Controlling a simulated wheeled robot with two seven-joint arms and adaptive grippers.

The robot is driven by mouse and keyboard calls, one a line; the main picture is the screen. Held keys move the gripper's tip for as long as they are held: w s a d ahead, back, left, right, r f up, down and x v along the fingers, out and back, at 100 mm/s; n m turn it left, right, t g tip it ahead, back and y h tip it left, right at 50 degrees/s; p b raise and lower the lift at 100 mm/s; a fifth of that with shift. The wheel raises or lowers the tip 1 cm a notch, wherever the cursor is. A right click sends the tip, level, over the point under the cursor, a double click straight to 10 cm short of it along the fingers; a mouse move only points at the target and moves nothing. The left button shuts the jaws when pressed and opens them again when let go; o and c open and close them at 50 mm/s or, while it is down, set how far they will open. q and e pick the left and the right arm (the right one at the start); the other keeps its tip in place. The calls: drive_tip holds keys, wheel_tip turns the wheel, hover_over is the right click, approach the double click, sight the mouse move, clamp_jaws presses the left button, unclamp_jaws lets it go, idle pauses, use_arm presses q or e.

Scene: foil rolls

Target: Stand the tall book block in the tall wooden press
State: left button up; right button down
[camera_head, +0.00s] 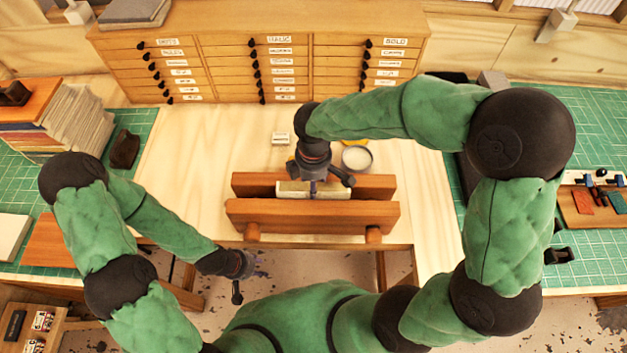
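The tall wooden press (300,220) stands at the front of the pale bench, its two thick reddish-brown beams running left to right. A cream book block (332,191) sits in the gap between the beams, with its top edge showing; its lower part is hidden. My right gripper (314,188) is directly above the block and overlaps the middle of its top edge. Its fingers are seen from above, so its grip is unclear. My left gripper (238,288) hangs in front of the bench edge, left of the press, away from the block; its opening is unclear.
A round dish with white contents (357,158) and a small white labelled box (281,139) are behind the press. A drawer cabinet (220,70) closes off the back. Stacked sheets (75,125) stand on the left green mat. The bench left of the press is clear.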

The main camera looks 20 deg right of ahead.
drive_tip(key=shift+f+b, duration=0.35)
drive_tip(key=shift+f, duration=0.15)
idle(0.3)
drive_tip(key=c, duration=0.6)
unclamp_jaws()
drive_tip(key=shift+r+p, duration=2.9)
drive_tip(key=shift+r, duration=0.6)
